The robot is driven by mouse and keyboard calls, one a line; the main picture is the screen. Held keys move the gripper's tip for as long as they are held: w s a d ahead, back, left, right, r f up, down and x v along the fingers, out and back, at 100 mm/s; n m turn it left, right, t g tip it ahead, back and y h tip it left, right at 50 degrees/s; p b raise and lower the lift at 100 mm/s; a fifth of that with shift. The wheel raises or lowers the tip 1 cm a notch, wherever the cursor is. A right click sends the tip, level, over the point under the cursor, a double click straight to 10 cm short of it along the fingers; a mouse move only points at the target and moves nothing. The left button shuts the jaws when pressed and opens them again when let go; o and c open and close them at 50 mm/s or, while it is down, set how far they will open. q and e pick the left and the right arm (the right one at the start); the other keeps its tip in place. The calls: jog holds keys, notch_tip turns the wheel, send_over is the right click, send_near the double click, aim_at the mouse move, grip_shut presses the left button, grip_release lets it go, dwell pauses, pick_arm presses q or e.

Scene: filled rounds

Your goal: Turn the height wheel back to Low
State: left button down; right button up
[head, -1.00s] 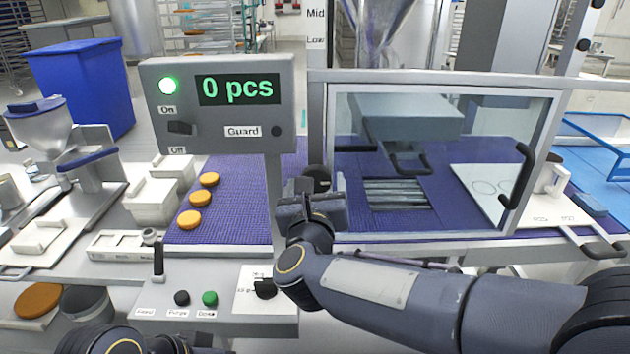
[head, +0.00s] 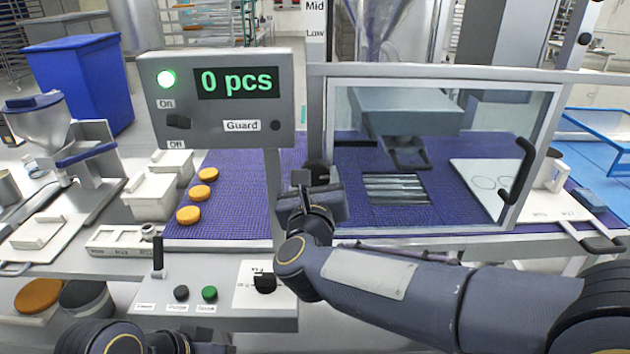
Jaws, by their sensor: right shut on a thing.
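The height scale (head: 315,20) on the upright post shows the labels Mid and Low at the top edge. Its upper part is cut off, and I cannot make out a pointer. The dark height wheel (head: 317,173) sits low on that post, left of the clear guard, and is mostly hidden behind my right gripper (head: 314,194). That gripper is shut on the wheel, with its jaws tilted; the fingertips are hard to see. Of my left arm, only a dark part shows at the bottom left edge, and its jaws cannot be made out.
A display box (head: 217,98) reading 0 pcs, with a lit green lamp, stands left of the wheel. The framed clear guard (head: 520,160) is to the right. Several orange rounds (head: 195,193) lie on the purple belt (head: 238,205). A control panel (head: 225,305) with knobs is below.

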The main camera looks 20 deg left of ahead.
jog(key=n+b, duration=0.2)
jog(key=n, duration=0.1)
jog(key=shift+d+f+n, duration=0.1)
jog(key=shift+n, duration=0.2)
jog(key=n+b, duration=0.1)
jog(key=n, duration=0.2)
jog(key=shift+n, duration=0.4)
jog(key=n, duration=0.4)
jog(key=shift+d+r+n+y, duration=0.1)
jog(key=shift+r+n+y, duration=0.1)
jog(key=shift+n+y, duration=0.15)
jog(key=n+p, duration=0.1)
jog(key=n, duration=0.4)
jog(key=shift+r+y, duration=0.1)
jog(key=shift+y, duration=0.25)
jog(key=n+p, duration=0.2)
jog(key=n, duration=0.3)
jog(key=shift+r, duration=0.1)
jog(key=n+p, duration=0.2)
jog(key=n, duration=0.2)
jog(key=shift+r+n+y, duration=0.1)
jog(key=shift+n+y, duration=0.15)
jog(key=shift+y, duration=0.15)
jog(key=n+p, duration=0.4)
jog(key=n, duration=0.2)
jog(key=shift+n, duration=0.3)
jog(key=shift+n+g+p, duration=0.3)
jog(key=shift+n+p, duration=0.8)
jog(key=shift+n, duration=0.5)
